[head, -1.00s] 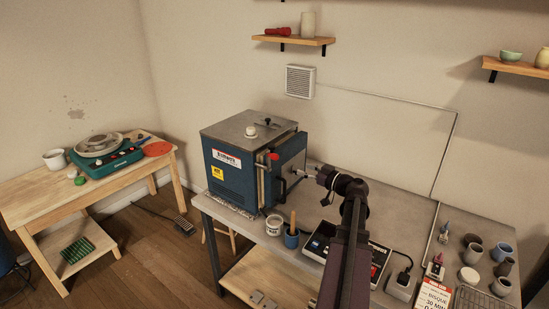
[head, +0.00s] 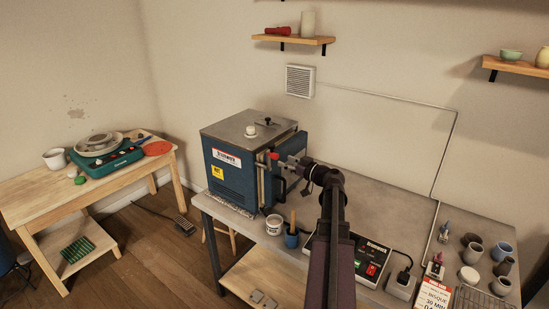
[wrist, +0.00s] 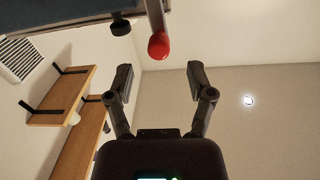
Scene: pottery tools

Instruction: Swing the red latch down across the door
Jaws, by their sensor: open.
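The blue kiln (head: 232,172) stands on the left end of the grey bench. Its door (head: 286,152) is on the right side and looks closed, with a dark handle. The red latch knob (head: 274,156) is at the top of an upright bar at the door's front edge. In the wrist view the red knob (wrist: 158,45) hangs at the top, ahead of and between the finger directions. My gripper (wrist: 160,78) is open and empty, with the knob just beyond its fingertips. In the head view my gripper (head: 284,164) is beside the door, close to the knob.
A cup (head: 274,224), a blue pot with a wooden-handled tool (head: 292,238) and a control box (head: 370,260) stand along the bench front. Several small pots are at the right end. The bench behind my arm is clear.

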